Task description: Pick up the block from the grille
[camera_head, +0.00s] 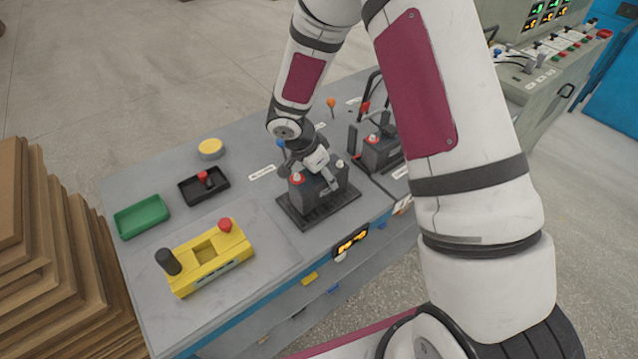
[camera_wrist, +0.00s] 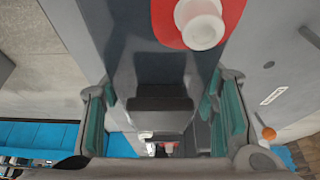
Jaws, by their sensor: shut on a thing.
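The block is a dark grey battery (camera_head: 312,195) with a red-ringed terminal and a pale terminal on top. It stands upright on the black grille (camera_head: 347,209) near the table's front edge. I cannot tell whether a small gap lies under it. My gripper (camera_head: 323,176) reaches down from above and is shut on the battery's upper part. In the wrist view, the teal-padded fingers of my gripper (camera_wrist: 165,122) stand on both sides of the battery (camera_wrist: 160,62). Its red ring and white terminal show at the top of that view. The arm hides part of the battery top.
A second battery (camera_head: 379,153) stands close on the right. To the left are a yellow control box (camera_head: 212,270) with a red knob, a green tray (camera_head: 141,216), a black tray (camera_head: 204,187) and a yellow round button (camera_head: 211,148). Stacked boards (camera_head: 60,260) stand beyond the table's left edge.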

